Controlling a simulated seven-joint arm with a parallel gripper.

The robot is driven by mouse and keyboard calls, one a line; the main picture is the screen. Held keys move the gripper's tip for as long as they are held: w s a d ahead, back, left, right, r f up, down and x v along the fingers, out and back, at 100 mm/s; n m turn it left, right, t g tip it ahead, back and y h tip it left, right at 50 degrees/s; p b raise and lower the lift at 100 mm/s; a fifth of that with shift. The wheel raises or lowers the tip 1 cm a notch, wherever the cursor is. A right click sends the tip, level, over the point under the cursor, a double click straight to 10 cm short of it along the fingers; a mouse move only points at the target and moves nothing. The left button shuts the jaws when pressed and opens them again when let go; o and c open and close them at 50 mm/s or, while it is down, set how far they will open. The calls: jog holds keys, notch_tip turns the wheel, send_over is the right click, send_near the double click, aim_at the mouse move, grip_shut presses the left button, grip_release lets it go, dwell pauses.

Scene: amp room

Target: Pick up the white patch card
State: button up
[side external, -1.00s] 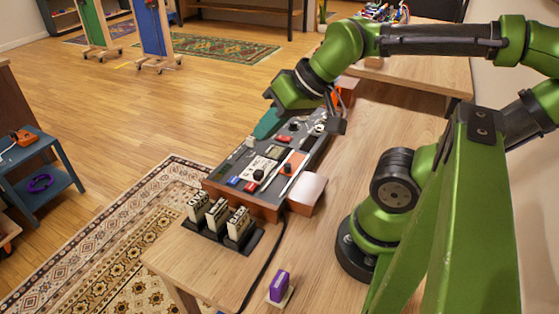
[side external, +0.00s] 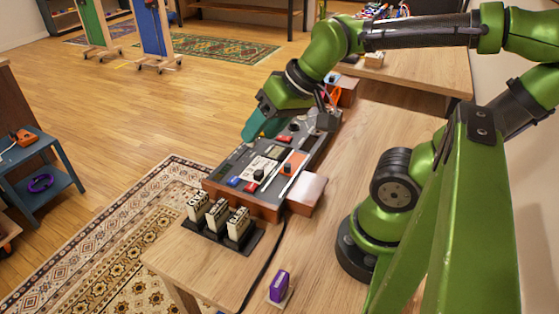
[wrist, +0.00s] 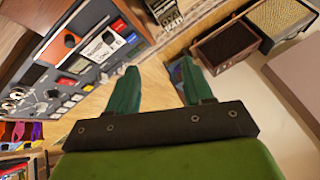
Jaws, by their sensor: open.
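Several cream-white cards with black labels (side external: 217,215) stand upright in a black rack (side external: 208,237) at the near left of the table. The cards also show at the top of the wrist view (wrist: 166,14). A flat white plate (side external: 258,169) with printed text lies on the console; it shows in the wrist view (wrist: 103,50) too. I cannot tell which of these is the white patch card. My gripper (wrist: 157,68) has teal fingers spread apart with nothing between them. In the side view my gripper (side external: 257,127) hangs over the console's far left edge, away from the rack.
The console (side external: 240,195) carries knobs and coloured buttons. A purple block (side external: 279,285) stands on a pale base at the table front. A dark cable (side external: 264,265) runs between it and the rack. A wooden box (side external: 307,193) sits against the console.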

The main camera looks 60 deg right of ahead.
jog(key=w+d+f+m+g+h, duration=0.1)
jog(key=w+d+m+g, duration=0.3)
jog(key=w+m, duration=0.15)
jog(key=m+g, duration=0.3)
jog(key=m, duration=0.5)
send_over(259, 172)
jog(key=shift+h, duration=0.4)
jog(key=f, duration=1.1)
jog(key=shift+s+a, duration=0.15)
jog(key=shift+a, duration=0.1)
jog(key=shift+w+d+f, duration=0.15)
jog(key=shift+f, duration=1.2)
jog(key=shift+w+d+f, duration=0.1)
jog(key=shift+d+f, duration=0.05)
jog(key=shift+f, duration=1.2)
jog(key=shift+c, duration=0.3)
grip_shut()
